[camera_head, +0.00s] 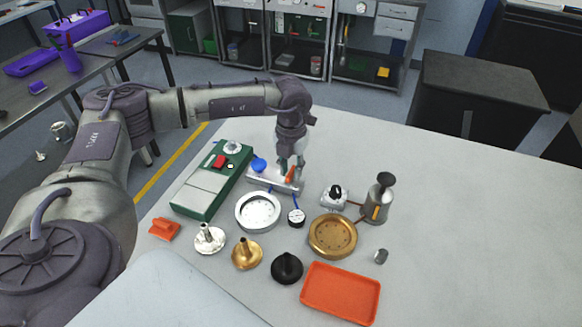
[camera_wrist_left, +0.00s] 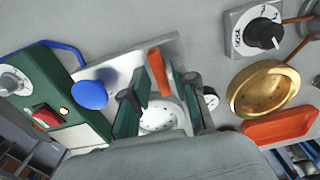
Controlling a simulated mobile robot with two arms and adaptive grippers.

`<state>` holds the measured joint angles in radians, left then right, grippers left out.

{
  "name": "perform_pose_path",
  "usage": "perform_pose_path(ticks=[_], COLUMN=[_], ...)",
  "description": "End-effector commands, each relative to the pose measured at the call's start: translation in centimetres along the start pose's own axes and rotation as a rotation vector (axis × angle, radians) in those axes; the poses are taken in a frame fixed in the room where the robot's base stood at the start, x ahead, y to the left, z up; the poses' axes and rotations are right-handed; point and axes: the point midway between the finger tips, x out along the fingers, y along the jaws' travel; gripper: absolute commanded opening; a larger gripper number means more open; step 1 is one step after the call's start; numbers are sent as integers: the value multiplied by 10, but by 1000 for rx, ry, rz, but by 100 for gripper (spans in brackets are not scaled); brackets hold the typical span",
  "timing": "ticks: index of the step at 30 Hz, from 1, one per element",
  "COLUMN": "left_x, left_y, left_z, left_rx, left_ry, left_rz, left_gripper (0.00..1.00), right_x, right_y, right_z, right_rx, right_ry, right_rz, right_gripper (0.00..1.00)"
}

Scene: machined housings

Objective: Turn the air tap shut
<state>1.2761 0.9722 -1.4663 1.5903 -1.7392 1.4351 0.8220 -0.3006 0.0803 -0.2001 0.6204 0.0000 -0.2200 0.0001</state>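A flat metal block (camera_head: 262,180) lies on the table behind a silver ring housing, with a round blue knob (camera_head: 258,164) at its left end and an orange lever (camera_head: 290,175) toward its right. I take the orange lever to be the air tap handle, but no label confirms it. My left gripper (camera_head: 290,166) points down over the lever. In the left wrist view, its two fingers (camera_wrist_left: 164,100) are apart, and the orange lever (camera_wrist_left: 158,72) shows between and beyond them. The blue knob (camera_wrist_left: 89,94) is left of the fingers. Contact cannot be told. My right gripper is not in view.
A green control box (camera_head: 213,180) stands to the left. The silver ring housing (camera_head: 258,211), a small gauge (camera_head: 296,217) and a brass ring housing (camera_head: 333,236) are in front. A black-knob dial (camera_head: 335,195) and a metal canister (camera_head: 378,200) stand right. The table's far right is clear.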

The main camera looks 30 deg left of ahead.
Motion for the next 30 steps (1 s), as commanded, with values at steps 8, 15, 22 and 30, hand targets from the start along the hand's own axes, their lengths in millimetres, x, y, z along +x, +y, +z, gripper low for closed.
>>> perform_pose_path(ticks=[8, 15, 22, 30], left_x=[0, 0, 2, 3], left_y=[0, 0, 0, 0], left_z=[0, 0, 1, 1], left_rx=[0, 24, 131, 364], left_ry=[0, -1, -3, -3], left_rz=[0, -1, -1, 0], left_gripper=[0, 0, 0, 0], right_x=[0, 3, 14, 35], right_y=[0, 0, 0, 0], right_z=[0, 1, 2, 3], right_rx=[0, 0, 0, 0], right_ry=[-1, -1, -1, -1], right_rz=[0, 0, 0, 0], right_gripper=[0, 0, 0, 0])
